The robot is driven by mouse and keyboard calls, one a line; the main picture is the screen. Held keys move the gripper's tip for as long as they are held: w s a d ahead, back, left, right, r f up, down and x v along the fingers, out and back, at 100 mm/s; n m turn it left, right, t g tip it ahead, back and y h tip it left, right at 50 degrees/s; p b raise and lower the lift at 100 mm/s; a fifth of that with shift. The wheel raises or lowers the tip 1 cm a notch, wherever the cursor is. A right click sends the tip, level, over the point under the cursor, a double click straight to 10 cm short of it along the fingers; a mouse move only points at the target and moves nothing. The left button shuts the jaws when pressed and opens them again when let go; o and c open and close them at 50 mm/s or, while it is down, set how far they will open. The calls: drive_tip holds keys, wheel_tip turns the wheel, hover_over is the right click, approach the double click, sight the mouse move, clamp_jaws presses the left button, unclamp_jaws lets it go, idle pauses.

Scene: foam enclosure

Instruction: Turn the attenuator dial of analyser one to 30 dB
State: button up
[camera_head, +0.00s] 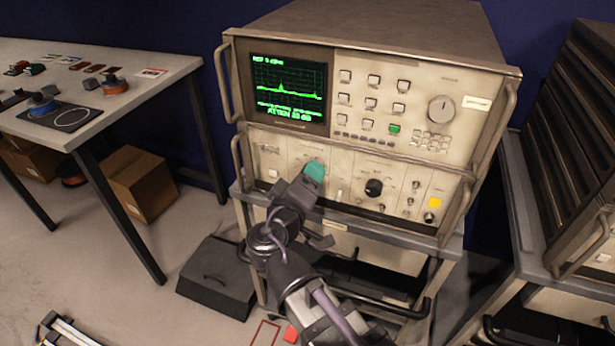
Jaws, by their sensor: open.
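Analyser one appears to be the beige bench instrument (300,140) facing me, with a green trace on its screen (288,88). A text line under the trace seems to begin with ATTEN; its value is too blurred to read. A black round dial (373,187) sits on the lower panel, and a larger grey dial (440,108) is at upper right. Their labels are too small to read. My gripper (317,206) is open and empty in front of the lower panel, left of the black dial. A teal patch at its tip covers part of the panel.
The analyser stands on a grey cart (340,222). Its side handles (226,85) stick out. Another dark rack unit (572,140) is at right. A workbench (110,125) with small parts is at left, with a cardboard box (143,186) and a black case (217,275) on the floor.

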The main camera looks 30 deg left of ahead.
drive_tip(key=v, duration=1)
drive_tip(key=shift+a, duration=0.1)
